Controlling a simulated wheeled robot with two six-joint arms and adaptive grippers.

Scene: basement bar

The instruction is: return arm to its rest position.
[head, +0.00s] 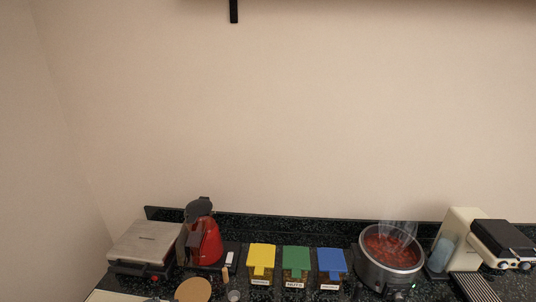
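Neither of my grippers shows in the head view, and no part of my arms can be made out. Whether they are open or shut, and where they are, is outside the picture.
A dark counter runs along the bottom. From left stand a silver press (145,243), a red machine (206,243), a round brown board (193,290), yellow (261,254), green (296,257) and blue (331,258) lidded boxes, a steaming pot (378,272) and a cream appliance (456,232).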

